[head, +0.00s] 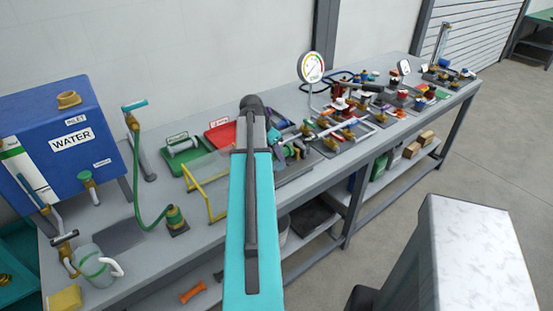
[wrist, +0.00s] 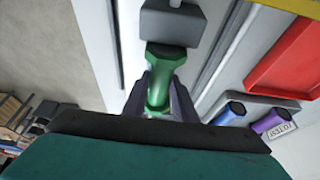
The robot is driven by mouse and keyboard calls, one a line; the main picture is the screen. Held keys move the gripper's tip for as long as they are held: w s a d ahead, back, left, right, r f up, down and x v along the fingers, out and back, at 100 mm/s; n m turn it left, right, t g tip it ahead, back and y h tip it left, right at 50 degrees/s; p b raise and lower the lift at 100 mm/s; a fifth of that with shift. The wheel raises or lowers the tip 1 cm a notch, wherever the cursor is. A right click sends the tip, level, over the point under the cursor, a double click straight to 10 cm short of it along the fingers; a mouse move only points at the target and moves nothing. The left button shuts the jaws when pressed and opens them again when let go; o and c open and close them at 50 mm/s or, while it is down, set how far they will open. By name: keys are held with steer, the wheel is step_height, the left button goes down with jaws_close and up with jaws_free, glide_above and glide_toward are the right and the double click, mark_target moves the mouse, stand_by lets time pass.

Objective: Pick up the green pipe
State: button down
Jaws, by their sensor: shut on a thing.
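The green pipe (wrist: 157,82) shows in the wrist view, between the two dark fingers of my gripper (wrist: 162,92). My gripper is shut on it. The pipe's wider far end lies close to a grey block (wrist: 172,30); I cannot tell whether they touch. In the head view my teal arm reaches over the bench and hides most of my gripper and the pipe.
A blue pipe (wrist: 230,110) and a purple pipe (wrist: 270,122) lie to the right, near a red tray (wrist: 292,62). On the bench (head: 215,245) stand a blue water tank (head: 60,135), a yellow frame (head: 205,190), a pressure gauge (head: 312,67) and several fittings.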

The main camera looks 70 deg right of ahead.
steer(key=shift+r+b, duration=0.7)
steer(key=shift+r, duration=2.75)
